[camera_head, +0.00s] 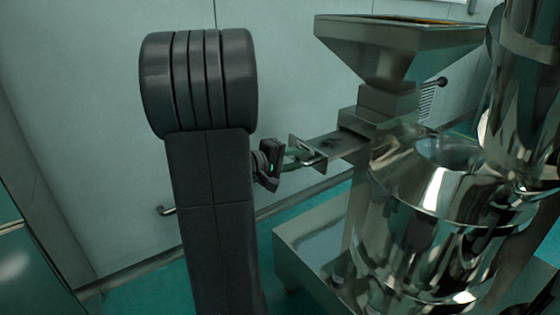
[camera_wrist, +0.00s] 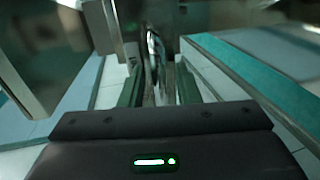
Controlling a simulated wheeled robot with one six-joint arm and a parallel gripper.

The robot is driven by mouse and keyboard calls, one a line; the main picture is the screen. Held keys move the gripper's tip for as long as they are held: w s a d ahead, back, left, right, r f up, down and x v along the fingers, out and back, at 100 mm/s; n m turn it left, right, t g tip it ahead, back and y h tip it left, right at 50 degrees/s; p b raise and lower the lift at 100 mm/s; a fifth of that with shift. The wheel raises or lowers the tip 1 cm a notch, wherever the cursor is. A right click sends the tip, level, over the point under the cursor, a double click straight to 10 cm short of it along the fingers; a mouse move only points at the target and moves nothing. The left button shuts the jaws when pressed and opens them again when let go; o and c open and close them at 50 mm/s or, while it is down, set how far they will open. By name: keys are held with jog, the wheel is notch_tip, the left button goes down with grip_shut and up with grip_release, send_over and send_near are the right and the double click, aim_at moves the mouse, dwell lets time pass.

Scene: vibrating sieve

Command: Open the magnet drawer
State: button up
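The magnet drawer (camera_head: 340,146) is a flat metal tray that sticks out to the left from the housing under the hopper. Its upright front plate (camera_head: 307,151) carries a curved metal handle (camera_head: 314,160). The handle also shows edge-on in the wrist view (camera_wrist: 154,55). My gripper (camera_head: 300,156) is at the handle. In the wrist view its two green fingers (camera_wrist: 158,88) stand apart, one on each side of the handle, with gaps visible between. I cannot see the fingertips clearly, and contact with the handle is hard to judge.
The metal hopper (camera_head: 395,45) stands above the drawer housing (camera_head: 378,122). A shiny round sieve body (camera_head: 430,220) stands at the right, close to the drawer. A metal base (camera_head: 310,245) lies below. The pale wall (camera_head: 100,120) is behind; the floor at left is open.

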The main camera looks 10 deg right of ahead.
jog(key=p+v, duration=0.2)
jog(key=v, duration=1.1)
jog(key=shift+a, duration=0.2)
jog(key=shift+d, duration=0.1)
jog(key=shift+b+x, duration=1.05)
jog(key=shift+x, duration=5.75)
jog(key=shift+s, duration=0.1)
